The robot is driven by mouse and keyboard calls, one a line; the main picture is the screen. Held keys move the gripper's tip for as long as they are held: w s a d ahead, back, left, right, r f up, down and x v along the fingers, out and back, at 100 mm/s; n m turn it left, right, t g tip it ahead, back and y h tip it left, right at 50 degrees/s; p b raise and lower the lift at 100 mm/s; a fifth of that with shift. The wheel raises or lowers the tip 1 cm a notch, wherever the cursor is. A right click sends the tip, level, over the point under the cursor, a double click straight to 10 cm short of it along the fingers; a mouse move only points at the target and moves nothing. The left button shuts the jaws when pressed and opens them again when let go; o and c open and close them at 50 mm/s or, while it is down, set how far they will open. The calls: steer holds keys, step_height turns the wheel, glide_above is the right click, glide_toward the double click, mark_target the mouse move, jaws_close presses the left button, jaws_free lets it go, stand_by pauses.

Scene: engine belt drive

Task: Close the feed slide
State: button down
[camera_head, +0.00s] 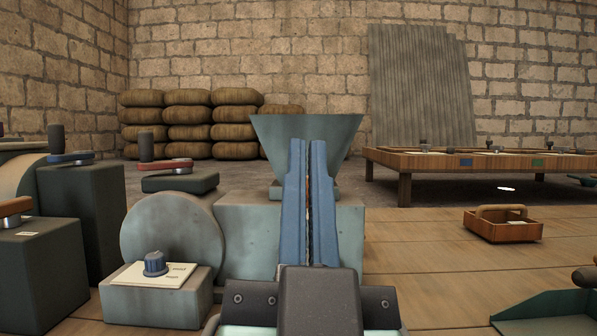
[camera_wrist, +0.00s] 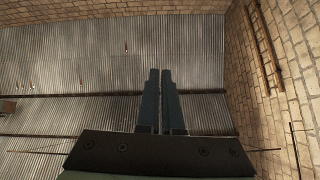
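A machine with a grey-green hopper (camera_head: 265,128) on a block-like body (camera_head: 245,235) stands straight ahead in the head view. I cannot make out the feed slide; my gripper covers the middle of the hopper and its base. My gripper (camera_head: 308,143) points upward in front of the hopper, with its two long blue fingers close together. A narrow gap shows between them, with nothing visibly held. In the wrist view my gripper (camera_wrist: 161,72) is pointed at the ribbed roof, and no part of the machine shows there.
A round grey housing (camera_head: 172,240) and a box with a blue knob (camera_head: 155,263) stand at left. Dark pedestals with levers (camera_head: 85,210) are farther left. At right are a long wooden table (camera_head: 405,187), a wooden tote (camera_head: 500,231) and a green tray (camera_head: 550,312). Sacks (camera_head: 187,125) are stacked behind.

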steer(key=w+m+g+p, duration=0.5)
steer(key=m+p, duration=0.5)
steer(key=p, duration=1.6)
steer(key=s+f+m+g+p, duration=0.35)
steer(key=s+m+p, duration=0.45)
steer(key=p, duration=0.9)
steer(key=w+n, duration=0.1)
steer(key=w, duration=1.2)
steer(key=shift+r, duration=0.15)
